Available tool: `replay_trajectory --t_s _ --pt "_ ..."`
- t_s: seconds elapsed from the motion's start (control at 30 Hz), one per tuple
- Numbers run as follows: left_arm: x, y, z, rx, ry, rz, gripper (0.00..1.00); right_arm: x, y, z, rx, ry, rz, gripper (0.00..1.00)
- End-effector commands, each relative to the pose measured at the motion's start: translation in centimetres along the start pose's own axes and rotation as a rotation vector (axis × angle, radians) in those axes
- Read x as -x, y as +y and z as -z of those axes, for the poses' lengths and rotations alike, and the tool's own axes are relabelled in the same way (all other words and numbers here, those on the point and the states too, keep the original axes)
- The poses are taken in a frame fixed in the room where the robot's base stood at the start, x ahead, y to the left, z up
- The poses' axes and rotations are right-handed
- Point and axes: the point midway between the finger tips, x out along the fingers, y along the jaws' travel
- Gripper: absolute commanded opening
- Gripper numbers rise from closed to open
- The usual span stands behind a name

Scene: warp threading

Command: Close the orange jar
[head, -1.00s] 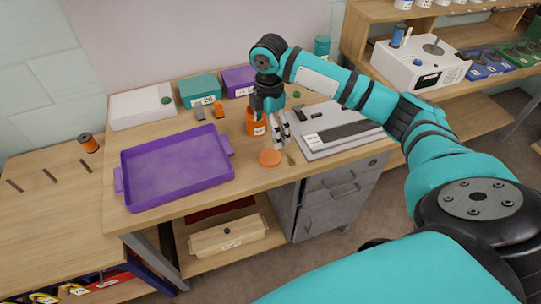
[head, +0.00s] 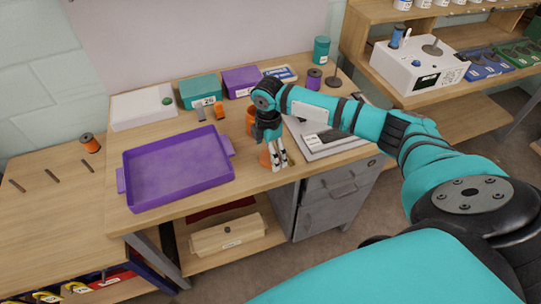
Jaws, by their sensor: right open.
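The orange jar (head: 250,121) stands on the wooden table, partly hidden behind my right gripper and wrist. Its label and opening are hidden now. The flat round orange lid (head: 265,159) lies on the table near the front edge, partly covered by my right gripper. My right gripper (head: 278,165) points down with its fingers over or beside the lid; it is open. I cannot tell whether its fingertips touch the lid. My left gripper is out of view.
A large purple tray (head: 122,180) lies left of the jar. A grey and white flat device (head: 345,150) lies to the right. Teal (head: 200,93) and purple boxes (head: 241,82), a small orange item (head: 219,111) and a purple spool (head: 314,79) stand behind.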

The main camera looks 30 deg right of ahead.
Motion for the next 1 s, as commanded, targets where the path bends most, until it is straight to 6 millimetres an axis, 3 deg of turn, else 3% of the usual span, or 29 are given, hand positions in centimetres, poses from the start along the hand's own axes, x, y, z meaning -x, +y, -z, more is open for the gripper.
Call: replay_trajectory --t_s 0.17,0.5,0.87,1.0 --pt "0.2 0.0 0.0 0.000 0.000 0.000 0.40 -1.8 -0.1 0.0 0.000 -0.001 0.001 0.91" --pt "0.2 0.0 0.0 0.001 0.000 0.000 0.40 -1.9 0.0 0.0 0.001 -0.001 -0.001 0.91" --pt "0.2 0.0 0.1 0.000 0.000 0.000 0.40 -1.9 0.0 0.0 0.001 -0.001 -0.001 0.45" --pt "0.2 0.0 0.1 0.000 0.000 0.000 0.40 -1.8 0.0 0.0 0.001 -0.001 -0.001 0.45"
